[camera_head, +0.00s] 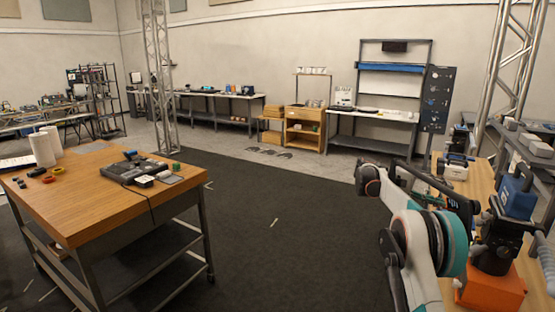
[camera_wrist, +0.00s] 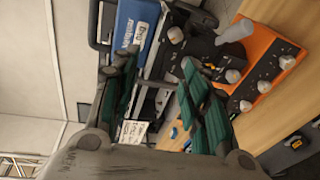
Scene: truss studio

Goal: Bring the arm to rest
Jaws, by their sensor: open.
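My gripper (camera_wrist: 160,60) shows in the wrist view with two dark fingers that have ribbed teal pads. The fingers stand apart and nothing is held between them. They reach over the equipment on the wooden workbench (camera_wrist: 275,110), with a blue case (camera_wrist: 135,22) beyond the left finger and an orange box with knobs (camera_wrist: 265,55) to the right. My white, black and teal arm is bent at the right of the head view, beside the same bench. In that view the fingers are hard to make out among the equipment.
The blue case (camera_head: 516,196) and orange box (camera_head: 492,292) crowd the right bench. A wooden cart (camera_head: 75,205) with tools stands at left. A metal truss (camera_head: 160,80) and shelves (camera_head: 302,130) stand farther back.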

